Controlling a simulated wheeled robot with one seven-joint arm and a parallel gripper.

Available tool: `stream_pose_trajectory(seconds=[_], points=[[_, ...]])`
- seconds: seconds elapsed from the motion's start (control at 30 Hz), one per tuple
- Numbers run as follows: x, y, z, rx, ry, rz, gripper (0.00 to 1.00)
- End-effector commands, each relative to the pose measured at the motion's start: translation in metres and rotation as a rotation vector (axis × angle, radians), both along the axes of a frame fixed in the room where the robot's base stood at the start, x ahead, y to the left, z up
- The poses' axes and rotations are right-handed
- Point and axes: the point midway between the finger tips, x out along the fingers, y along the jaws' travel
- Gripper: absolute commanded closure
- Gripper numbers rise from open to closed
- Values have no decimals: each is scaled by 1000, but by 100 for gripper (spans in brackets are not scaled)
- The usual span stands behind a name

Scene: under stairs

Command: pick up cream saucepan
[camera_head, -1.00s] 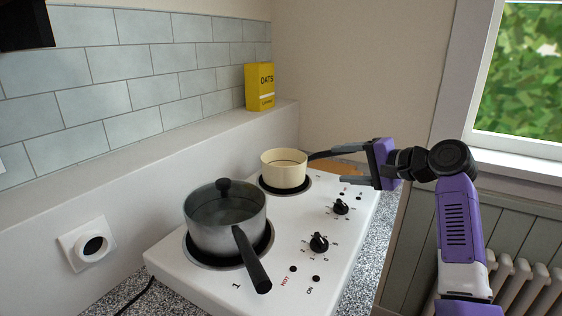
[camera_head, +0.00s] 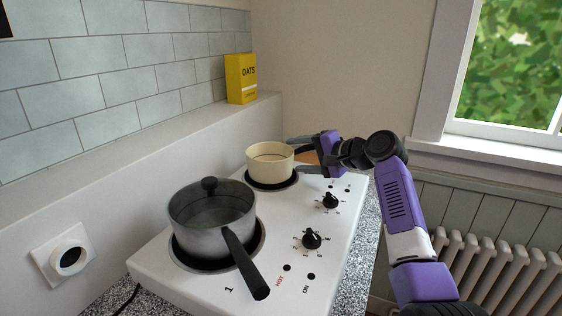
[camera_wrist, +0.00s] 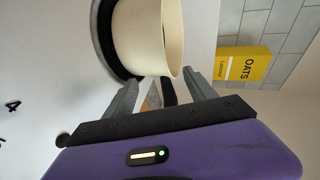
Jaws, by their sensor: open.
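The cream saucepan (camera_head: 268,164) sits upright on the far burner of the white hob. In the wrist view its cream body (camera_wrist: 148,38) is just beyond the fingertips, and its dark handle (camera_wrist: 168,90) lies between the two fingers. My gripper (camera_head: 300,156) is open at the pan's right side, reaching in from the right. It also shows in the wrist view (camera_wrist: 162,95), with a finger on each side of the handle. I cannot tell whether either finger touches the handle. In the head view the gripper hides part of the handle.
A grey lidded pot (camera_head: 212,215) stands on the near burner, its black handle pointing toward the front. The white hob (camera_head: 290,225) has black knobs along its right. A yellow oats box (camera_head: 241,79) stands on the ledge behind. A wall and window are at the right.

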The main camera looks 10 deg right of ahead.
Motion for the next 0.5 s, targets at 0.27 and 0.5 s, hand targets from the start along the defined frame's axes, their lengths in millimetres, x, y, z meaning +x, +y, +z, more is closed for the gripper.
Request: stream_pose_trajectory(seconds=[0.27, 0.5], points=[[0, 0, 0, 0, 0, 0, 51], [0, 0, -1, 0, 2, 1, 98]])
